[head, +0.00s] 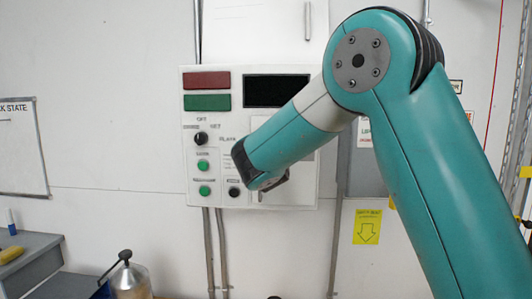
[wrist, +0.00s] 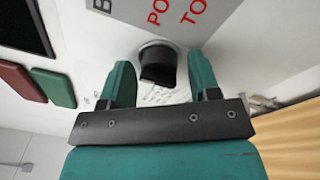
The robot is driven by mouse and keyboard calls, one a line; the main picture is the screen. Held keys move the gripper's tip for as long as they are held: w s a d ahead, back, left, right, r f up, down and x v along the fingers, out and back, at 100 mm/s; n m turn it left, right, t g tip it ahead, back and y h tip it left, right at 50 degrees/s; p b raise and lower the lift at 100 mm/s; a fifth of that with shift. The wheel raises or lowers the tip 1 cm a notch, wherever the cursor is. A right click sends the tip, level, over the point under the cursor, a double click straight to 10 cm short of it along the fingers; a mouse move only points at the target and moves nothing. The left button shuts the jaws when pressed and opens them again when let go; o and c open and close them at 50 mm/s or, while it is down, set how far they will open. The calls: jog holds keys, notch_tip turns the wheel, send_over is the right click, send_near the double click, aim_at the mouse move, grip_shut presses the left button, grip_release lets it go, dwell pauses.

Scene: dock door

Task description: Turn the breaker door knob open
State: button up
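The breaker door knob (wrist: 157,70) is black with a grey round base and shows in the wrist view, on a white surface below red lettering. My gripper (wrist: 160,62) is open, with one teal finger on each side of the knob. A gap shows between the knob and each finger, so I see no contact. In the head view my gripper (head: 268,181) is at the lower right part of the white control panel (head: 189,120). My arm hides the door knob there.
The panel carries a red plate (head: 206,82), a green plate (head: 208,102), a black display (head: 275,90), a selector knob (head: 201,138) and several small buttons. Conduits (head: 209,240) run below it. A yellow arrow sign (head: 367,227) is to the right. A grey bench (head: 35,262) stands at lower left.

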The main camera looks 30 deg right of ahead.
jog(key=c, duration=0.7)
